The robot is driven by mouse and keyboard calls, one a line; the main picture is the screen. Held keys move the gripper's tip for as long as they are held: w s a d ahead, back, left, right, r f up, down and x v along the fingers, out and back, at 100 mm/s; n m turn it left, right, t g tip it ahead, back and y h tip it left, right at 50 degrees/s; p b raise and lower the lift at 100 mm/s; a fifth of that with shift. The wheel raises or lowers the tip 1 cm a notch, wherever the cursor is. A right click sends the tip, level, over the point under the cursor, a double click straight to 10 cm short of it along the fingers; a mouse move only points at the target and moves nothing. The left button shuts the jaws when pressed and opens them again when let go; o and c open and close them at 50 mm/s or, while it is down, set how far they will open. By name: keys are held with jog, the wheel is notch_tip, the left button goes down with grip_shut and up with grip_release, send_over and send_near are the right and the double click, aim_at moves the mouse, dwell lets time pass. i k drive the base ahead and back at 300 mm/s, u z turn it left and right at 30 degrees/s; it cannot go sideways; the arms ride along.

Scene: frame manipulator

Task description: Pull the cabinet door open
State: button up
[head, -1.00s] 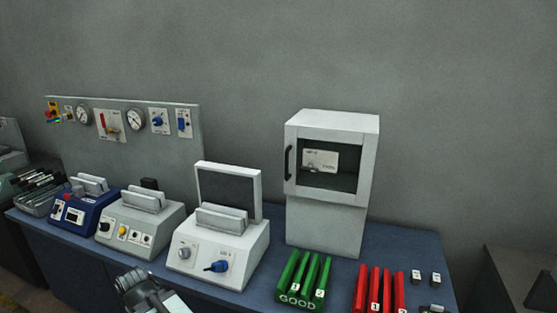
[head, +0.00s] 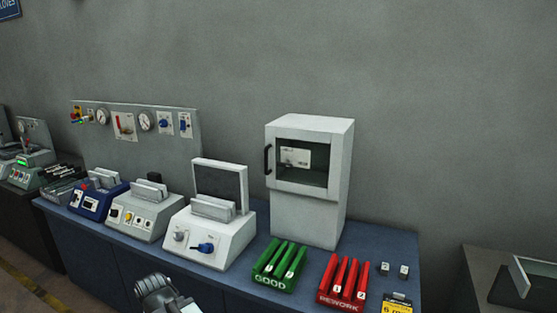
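The cabinet (head: 307,183) is a white box on a pedestal at the back of the blue bench. Its door (head: 301,184) has a white frame and a window, and looks shut. A dark vertical handle (head: 268,159) is on the door's left edge. A white labelled card (head: 296,157) shows through the window. My gripper (head: 153,284) is at the bottom of the view, in front of the bench and well apart from the cabinet, to its lower left. Its fingers are too small and cut off to tell whether they are open.
A white device with an upright dark panel (head: 219,183) stands left of the cabinet. A green GOOD rack (head: 273,282) and a red REWORK rack (head: 338,301) stand in front of it. Grey and blue devices and a gauge panel (head: 185,150) are farther left. Another table (head: 480,260) is at right.

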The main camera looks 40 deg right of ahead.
aim_at(301, 158)
jog(key=u, duration=0.2)
jog(key=i, duration=1)
jog(key=z, duration=0.05)
